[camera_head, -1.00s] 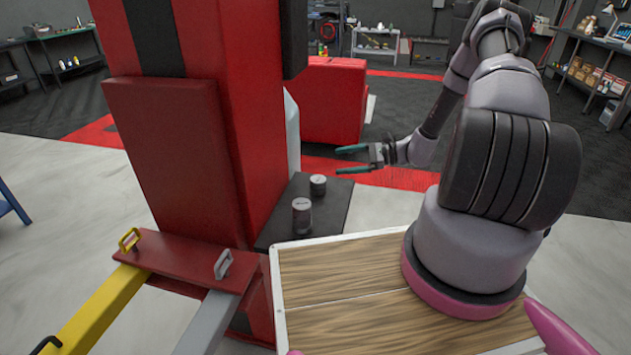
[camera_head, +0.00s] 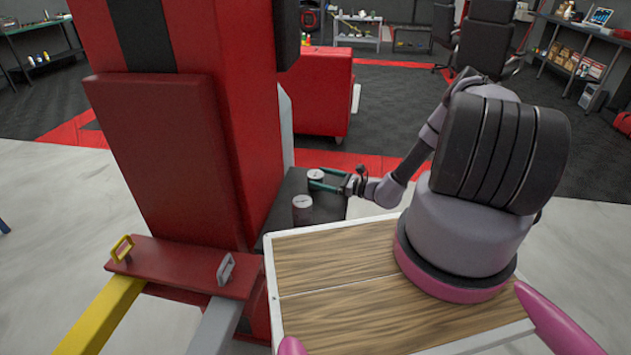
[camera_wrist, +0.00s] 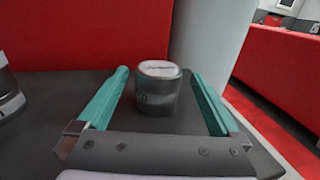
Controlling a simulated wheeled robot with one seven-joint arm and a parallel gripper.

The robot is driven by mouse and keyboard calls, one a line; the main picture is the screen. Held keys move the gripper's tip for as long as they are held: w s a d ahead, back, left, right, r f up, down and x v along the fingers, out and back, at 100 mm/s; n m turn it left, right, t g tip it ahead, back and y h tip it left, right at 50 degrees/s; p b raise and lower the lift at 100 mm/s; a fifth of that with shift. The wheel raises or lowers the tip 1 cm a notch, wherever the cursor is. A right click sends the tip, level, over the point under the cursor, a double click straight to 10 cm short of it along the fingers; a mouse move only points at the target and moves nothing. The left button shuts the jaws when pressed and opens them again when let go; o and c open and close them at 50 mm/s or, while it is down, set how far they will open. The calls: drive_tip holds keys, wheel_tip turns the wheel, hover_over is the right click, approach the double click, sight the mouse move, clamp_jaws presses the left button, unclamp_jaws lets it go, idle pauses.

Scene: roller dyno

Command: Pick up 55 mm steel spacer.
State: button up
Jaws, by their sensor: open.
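Two steel cylinders stand upright on a dark grey shelf. I cannot read which one is marked 55 mm.
The dark shelf (camera_head: 330,208) is otherwise bare. A red lift post (camera_head: 165,150) rises to its left, with a pale grey upright (camera_wrist: 205,45) just behind the cylinders. My wooden deck (camera_head: 340,260) lies in front. A red cabinet (camera_head: 322,90) stands farther back.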

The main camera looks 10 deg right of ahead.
drive_tip(key=x, duration=0.5)
drive_tip(key=shift+r, duration=0.15)
clamp_jaws()
